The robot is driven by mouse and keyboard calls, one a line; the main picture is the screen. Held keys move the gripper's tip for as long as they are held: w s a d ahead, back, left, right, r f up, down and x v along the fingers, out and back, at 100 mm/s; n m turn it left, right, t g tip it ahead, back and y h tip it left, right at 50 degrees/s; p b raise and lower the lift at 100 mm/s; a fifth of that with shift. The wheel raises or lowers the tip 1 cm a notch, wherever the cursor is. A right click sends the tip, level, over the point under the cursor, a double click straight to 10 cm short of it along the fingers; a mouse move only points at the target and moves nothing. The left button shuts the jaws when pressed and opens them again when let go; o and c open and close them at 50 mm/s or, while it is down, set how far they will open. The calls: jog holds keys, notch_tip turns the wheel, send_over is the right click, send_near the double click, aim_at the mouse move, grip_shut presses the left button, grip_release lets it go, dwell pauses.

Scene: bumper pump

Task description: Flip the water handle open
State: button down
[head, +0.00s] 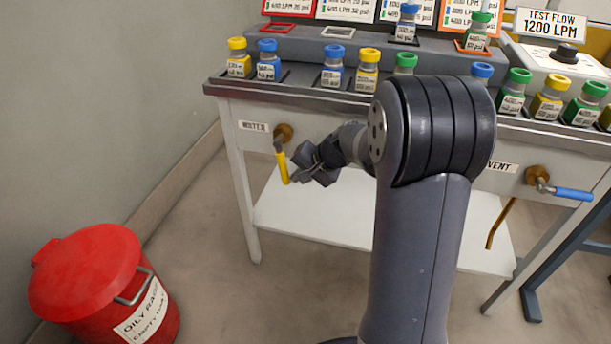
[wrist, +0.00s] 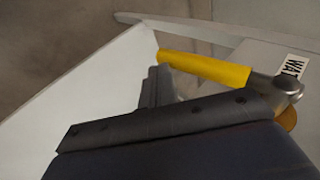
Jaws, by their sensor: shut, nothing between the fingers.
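The yellow water handle (head: 283,168) hangs down from a brass valve (head: 283,133) on the front panel, right of the WATER label (head: 253,127). In the wrist view the yellow handle (wrist: 205,68) runs from the metal pivot (wrist: 288,85) toward the upper left. My gripper (head: 299,175) is shut and empty, close to the right of the handle's lower part. In the wrist view my gripper (wrist: 158,82) is just below the handle's free end. I cannot tell whether they touch.
A blue vent handle (head: 573,194) points right at the VENT label (head: 502,166). Several capped bottles stand on the bench top above. A white lower shelf (head: 320,215) lies below. A red oily-rag bin (head: 85,272) stands on the floor at left, with clear floor beside it.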

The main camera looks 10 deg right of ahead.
jog(key=shift+w+a+f, duration=0.3)
jog(key=shift+a, duration=0.3)
dwell(0.4)
